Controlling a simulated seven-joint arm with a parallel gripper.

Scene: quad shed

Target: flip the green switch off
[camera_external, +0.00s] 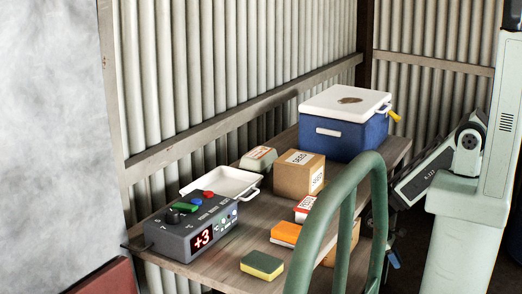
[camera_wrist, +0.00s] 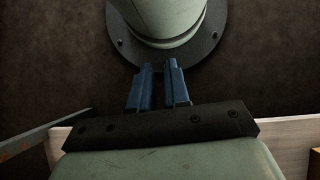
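The green switch (camera_external: 185,207) is on top of a grey control box (camera_external: 190,240) at the left front of the workbench in the external view. The box has a red display reading +3. The switch's exact tilt is too small to tell. My gripper (camera_wrist: 158,66) shows in the wrist view with two blue fingers and a narrow gap between them, holding nothing. It points down at my own base and the dark floor, away from the box.
Beside the switch are a black knob (camera_external: 172,217), a blue button (camera_external: 196,201) and a red one (camera_external: 208,194). A white tray (camera_external: 258,184) is behind the box. A cardboard box (camera_external: 291,180), blue cooler (camera_external: 350,139) and sponge (camera_external: 262,265) share the bench. A green rail (camera_external: 326,212) stands in front.

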